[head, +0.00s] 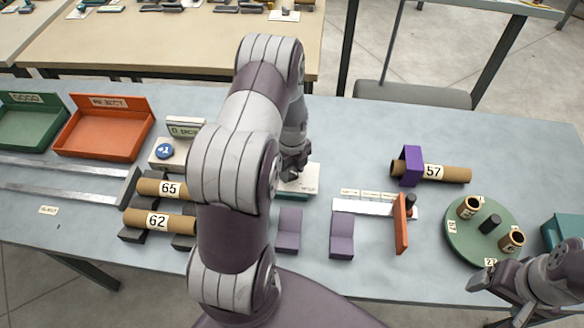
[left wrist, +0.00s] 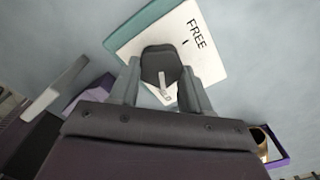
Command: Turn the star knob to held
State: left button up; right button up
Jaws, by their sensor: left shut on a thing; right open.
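The star knob (left wrist: 160,62) is dark and sits on a white-topped, teal-sided block (head: 307,181) on the table. In the left wrist view, the block's white top (left wrist: 190,28) reads "FREE" beside the knob. My left gripper (head: 290,172) is shut on the knob, one finger on each side in the left wrist view (left wrist: 160,85). It hides much of the knob in the head view. My right gripper (head: 490,285) is open and empty at the lower right.
Tubes 65 (head: 150,187) and 62 (head: 180,223) lie on dark supports at left. Tube 57 (head: 455,174) passes through a purple holder. Two purple brackets (head: 342,240), an orange lever (head: 401,228) and a green turntable (head: 465,238) stand nearby. Green (head: 30,135) and red (head: 100,141) trays stand back left.

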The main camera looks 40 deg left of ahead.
aim_at(292, 172)
pick_arm(q)
jog(key=shift+w+r+m, duration=0.1)
jog(key=shift+m, duration=0.3)
jog(key=o, duration=1.1)
jog(key=shift+c, duration=0.2)
notch_tip(292, 172, up, 13)
jog(key=b, duration=0.1)
jog(key=shift+f+b, duration=0.2)
jog(key=shift+b, duration=0.1)
